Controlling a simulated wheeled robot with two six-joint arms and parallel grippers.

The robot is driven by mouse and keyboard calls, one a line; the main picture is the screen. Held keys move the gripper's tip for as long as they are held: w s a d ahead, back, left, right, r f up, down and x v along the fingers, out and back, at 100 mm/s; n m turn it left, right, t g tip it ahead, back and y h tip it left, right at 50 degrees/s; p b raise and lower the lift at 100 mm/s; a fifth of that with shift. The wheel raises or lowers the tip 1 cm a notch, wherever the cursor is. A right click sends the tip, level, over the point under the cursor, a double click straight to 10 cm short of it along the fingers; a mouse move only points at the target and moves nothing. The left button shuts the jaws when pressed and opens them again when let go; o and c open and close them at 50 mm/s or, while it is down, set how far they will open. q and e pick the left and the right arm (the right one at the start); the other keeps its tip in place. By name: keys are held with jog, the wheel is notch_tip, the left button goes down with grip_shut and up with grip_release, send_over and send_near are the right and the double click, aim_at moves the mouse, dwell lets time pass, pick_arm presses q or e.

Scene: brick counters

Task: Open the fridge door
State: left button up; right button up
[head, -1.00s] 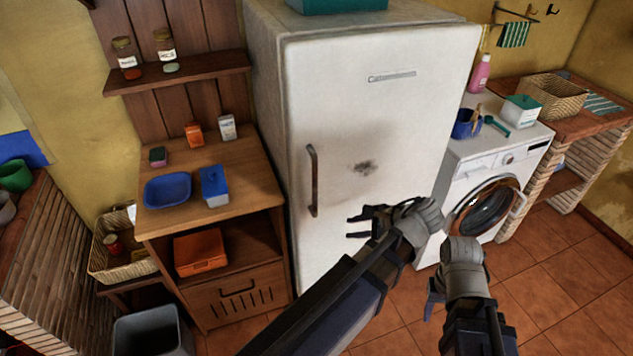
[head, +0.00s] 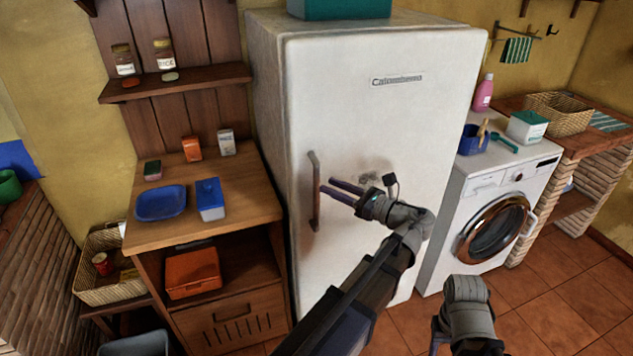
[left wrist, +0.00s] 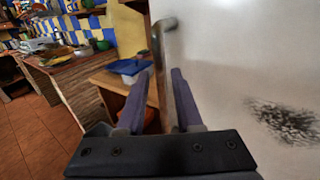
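The white fridge (head: 400,130) stands in the middle of the head view with its door shut. Its brown vertical handle (head: 315,190) is on the door's left side. My left gripper (head: 327,185) is open, its fingertips close to the handle from the right. In the left wrist view the handle (left wrist: 171,75) appears between the two spread fingers (left wrist: 158,82). I cannot tell whether they touch it. My right gripper (head: 438,338) is low at the bottom of the head view, mostly hidden by its wrist, away from the fridge door.
A wooden cabinet (head: 255,200) with a blue tray (head: 160,203) and a blue box (head: 210,200) stands left of the fridge. A washing machine (head: 450,225) stands to the right. Tiled floor (head: 560,290) is clear at the lower right. A dark smudge marks the door.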

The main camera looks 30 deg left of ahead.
pick_arm(q)
jog(key=a, duration=0.5)
jog(key=shift+w+a, duration=0.3)
grip_shut()
dwell(1.2)
